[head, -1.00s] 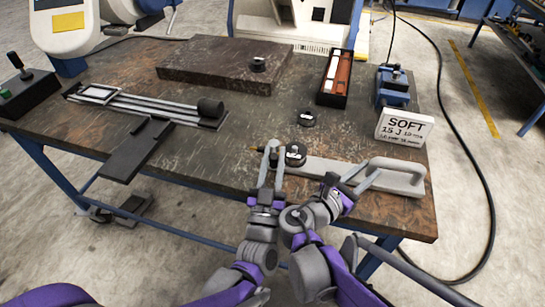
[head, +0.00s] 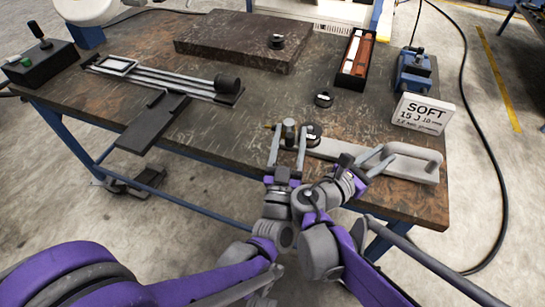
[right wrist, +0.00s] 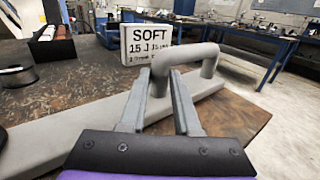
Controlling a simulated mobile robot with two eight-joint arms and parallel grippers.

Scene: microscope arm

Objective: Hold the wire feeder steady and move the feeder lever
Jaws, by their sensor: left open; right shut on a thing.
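The wire feeder (head: 330,149) is a long grey bar lying along the table's front right edge. Its grey loop handle (head: 430,157) is at the right end, and a round black disc (head: 313,129) is at the left end. My left gripper (head: 288,145) is open, with a finger on either side of the post. My right gripper (head: 380,160) is shut on the handle's near leg, which shows between its fingers in the right wrist view (right wrist: 160,85).
A SOFT sign (head: 422,114) stands behind the handle, with a blue vise-like block (head: 414,72) beyond. A slide-rail fixture (head: 170,85) is at left. Bare tabletop lies between the fixture and the feeder.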

